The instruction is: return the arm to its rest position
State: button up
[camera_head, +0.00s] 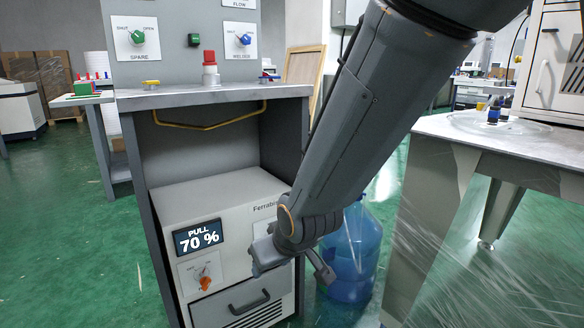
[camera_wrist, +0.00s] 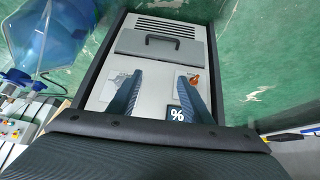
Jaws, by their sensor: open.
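My arm (camera_head: 350,110) reaches down from the upper right in the head view. The machine's white face (camera_wrist: 150,78) lies beyond the fingers. An orange knob (camera_head: 205,282) and a dark handle (camera_head: 249,302) are on this face. Part of the machine's right side is hidden behind my gripper.
The machine sits under a grey bench (camera_head: 215,94) with a yellow bar. A blue water bottle (camera_head: 350,262) stands on the floor right beside my gripper. A grey table (camera_head: 500,135) is at the right. Green floor (camera_head: 75,225) is open at the left.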

jog(key=s+d+r+g+h, duration=0.1)
jog(key=s+d+r+g, duration=0.15)
jog(key=s, duration=0.95)
jog(key=s+d+r+g, duration=0.1)
jog(key=s+r+g, duration=0.3)
jog(key=s, duration=0.8)
jog(key=d+r+m+p, duration=0.2)
jog(key=d+r+p, duration=0.4)
jog(key=r+p, duration=0.3)
jog(key=d+r+m+h+p, duration=0.1)
jog(key=d+r+p, duration=0.6)
jog(key=p, duration=0.8)
jog(key=d+r+m+h+p, duration=0.1)
jog(key=d+r+m+p, duration=0.2)
jog(key=d+r+p, duration=0.4)
notch_tip(320, 180, up, 4)
jog(key=p, duration=0.5)
jog(key=shift+s+m+p, duration=0.15)
jog(key=shift+m+p, duration=0.2)
jog(key=shift+m, duration=0.05)
